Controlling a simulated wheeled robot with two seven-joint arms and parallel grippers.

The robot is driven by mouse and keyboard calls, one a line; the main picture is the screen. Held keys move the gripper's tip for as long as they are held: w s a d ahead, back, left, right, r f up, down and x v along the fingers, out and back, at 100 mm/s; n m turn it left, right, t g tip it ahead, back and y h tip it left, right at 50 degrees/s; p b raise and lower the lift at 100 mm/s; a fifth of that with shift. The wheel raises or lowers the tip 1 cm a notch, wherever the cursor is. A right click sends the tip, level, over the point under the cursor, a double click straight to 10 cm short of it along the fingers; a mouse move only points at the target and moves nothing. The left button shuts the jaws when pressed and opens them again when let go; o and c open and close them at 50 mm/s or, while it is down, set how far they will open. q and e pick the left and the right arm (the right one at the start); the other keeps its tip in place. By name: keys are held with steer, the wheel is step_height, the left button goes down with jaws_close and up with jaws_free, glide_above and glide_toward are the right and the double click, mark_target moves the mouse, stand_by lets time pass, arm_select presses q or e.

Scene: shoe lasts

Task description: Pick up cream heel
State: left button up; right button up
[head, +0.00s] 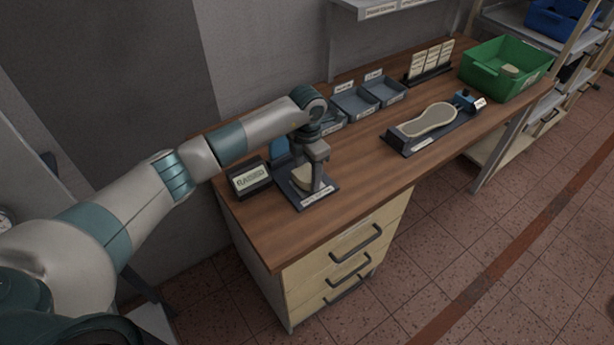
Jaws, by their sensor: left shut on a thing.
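The cream heel (301,178) is a small cream block at a dark flat stand (314,199) with a white label on its front edge, near the left end of the wooden bench. My left gripper (315,184) points down over the stand and is shut on the cream heel. The gripper hides part of the heel, and I cannot tell whether the heel still touches the stand. My right gripper is not in view.
A dark box with a "RAISED" sign (251,179) stands left of the stand. Grey bins (355,103) line the wall. A cream sole shape (427,120) lies on a dark holder; a green crate (506,68) stands far right. The bench's front middle is clear.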

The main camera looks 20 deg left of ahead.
mark_target(307, 173)
arm_select(q)
steer(key=shift+r+b, duration=0.3)
steer(key=shift+r, duration=0.05)
step_height(307, 173, up, 2)
steer(key=shift+r+b, duration=0.25)
steer(key=shift+b, duration=0.6)
steer(key=w+d+r+b, duration=0.4)
steer(key=d+r, duration=0.3)
steer(key=d, duration=0.4)
steer(key=shift+b, duration=0.6)
steer(key=shift+a+r, duration=0.1)
